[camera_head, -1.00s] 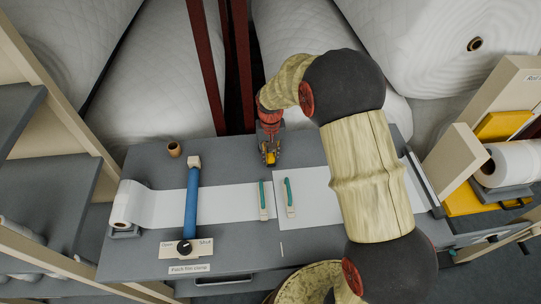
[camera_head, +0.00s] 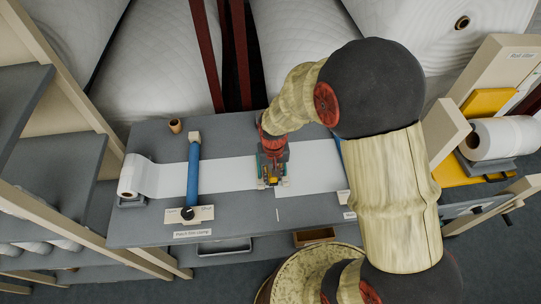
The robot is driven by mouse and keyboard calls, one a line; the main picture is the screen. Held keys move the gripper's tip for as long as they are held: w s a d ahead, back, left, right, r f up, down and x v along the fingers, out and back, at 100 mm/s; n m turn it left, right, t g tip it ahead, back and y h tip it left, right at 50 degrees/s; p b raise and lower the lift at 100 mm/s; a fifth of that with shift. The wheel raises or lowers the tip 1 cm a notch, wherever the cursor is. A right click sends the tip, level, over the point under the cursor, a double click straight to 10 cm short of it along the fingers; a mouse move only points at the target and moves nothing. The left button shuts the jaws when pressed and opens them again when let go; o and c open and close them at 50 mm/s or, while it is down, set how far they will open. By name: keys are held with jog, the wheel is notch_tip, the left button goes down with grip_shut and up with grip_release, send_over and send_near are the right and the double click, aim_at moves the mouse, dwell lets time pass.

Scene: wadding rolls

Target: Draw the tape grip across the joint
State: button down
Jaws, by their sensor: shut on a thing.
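My gripper (camera_head: 271,181) is over the bench at the joint between the two white sheets. It is shut on a small yellow piece that I take to be the tape grip (camera_head: 270,182), mostly hidden by the fingers. The left sheet (camera_head: 228,175) runs from a white roll (camera_head: 131,177). The right sheet (camera_head: 313,167) lies to the right of the gripper and is partly hidden by my arm. Bits of green show at the fingers; the green-handled strips beside the joint are largely covered. Whether the grip touches the sheets I cannot tell.
A blue bar (camera_head: 193,170) with a dark knob crosses the left sheet. Another blue bar (camera_head: 337,146) is mostly behind my arm. A small brown cup (camera_head: 175,126) stands at the back left of the grey bench (camera_head: 150,228). Large wadding rolls (camera_head: 165,55) fill the background.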

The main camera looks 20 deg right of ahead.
aim_at(275, 201)
jog(key=s, duration=0.3)
jog(key=s+a+p, duration=0.1)
jog(key=s, duration=0.2)
jog(key=shift+s+a, duration=0.15)
jog(key=shift+s, duration=0.4)
jog(key=c, duration=1.7)
grip_release()
jog(key=shift+c, duration=0.2)
jog(key=shift+o, duration=0.6)
jog(key=shift+w+r, duration=0.1)
jog(key=shift+r, duration=0.25)
notch_tip(275, 201, up, 11)
jog(key=shift+r, duration=0.15)
